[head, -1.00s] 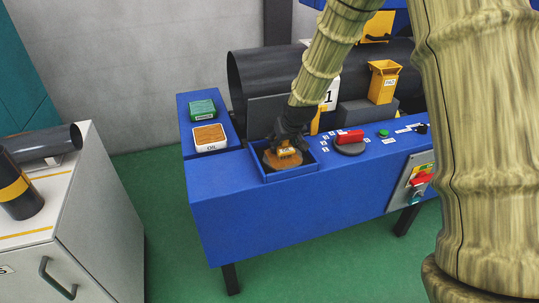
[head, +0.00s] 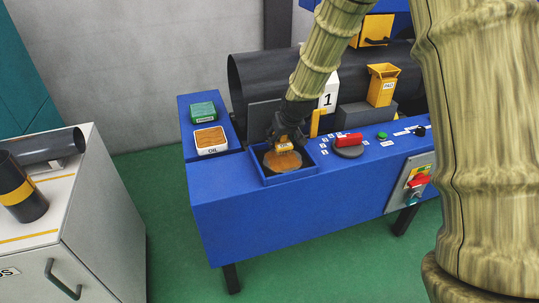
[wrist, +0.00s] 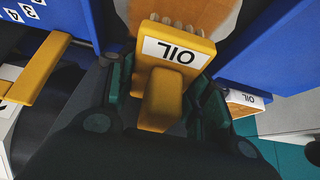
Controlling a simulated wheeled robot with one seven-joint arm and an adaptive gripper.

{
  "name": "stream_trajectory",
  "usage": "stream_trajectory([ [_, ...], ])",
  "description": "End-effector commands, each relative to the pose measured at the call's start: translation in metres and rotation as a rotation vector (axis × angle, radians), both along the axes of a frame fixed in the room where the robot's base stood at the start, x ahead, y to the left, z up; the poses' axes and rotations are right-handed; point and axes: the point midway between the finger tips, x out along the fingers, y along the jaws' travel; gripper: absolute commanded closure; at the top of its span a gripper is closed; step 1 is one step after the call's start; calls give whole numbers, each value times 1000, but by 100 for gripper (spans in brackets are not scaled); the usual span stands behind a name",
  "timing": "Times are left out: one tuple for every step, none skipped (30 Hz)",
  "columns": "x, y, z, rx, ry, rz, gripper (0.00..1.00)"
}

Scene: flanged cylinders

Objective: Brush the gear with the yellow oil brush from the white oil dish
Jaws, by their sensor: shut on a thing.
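My gripper (head: 285,137) is shut on the yellow oil brush (wrist: 178,52), whose OIL label faces the wrist camera. The brush (head: 284,147) is over the blue tray at the machine's front left. An orange-brown round gear (head: 283,162) lies in that tray; part of it shows beyond the brush in the wrist view (wrist: 190,12). I cannot tell whether the bristles touch it. The white oil dish (head: 211,150), with an orange-brown top and an OIL label, sits left of the tray. It also shows at the right in the wrist view (wrist: 243,98).
The blue tray (head: 291,180) has low walls around the gear. A green box (head: 203,111) stands behind the oil dish. A red-handled dial (head: 348,141) and a yellow PAD holder (head: 383,84) are to the right. A light cabinet (head: 95,200) stands at the left, with green floor between.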

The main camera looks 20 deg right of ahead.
Motion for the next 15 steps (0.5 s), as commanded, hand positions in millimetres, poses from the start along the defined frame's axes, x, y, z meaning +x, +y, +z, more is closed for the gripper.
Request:
stream_trajectory([
  [0,0,6,0,-1,0,83],
  [0,0,8,0,-1,0,83],
  [0,0,10,0,-1,0,83],
  [0,0,12,0,-1,0,83],
  [0,0,14,0,-1,0,83],
  [0,0,16,0,-1,0,83],
  [0,0,18,0,-1,0,83],
  [0,0,20,0,0,0,83],
  [0,0,22,0,-1,0,83],
  [0,0,24,0,0,0,83],
  [0,0,26,0,0,0,83],
  [0,0,28,0,0,0,83],
  [0,0,30,0,0,0,83],
  [0,0,32,0,0,0,83],
  [0,0,34,0,0,0,83],
])
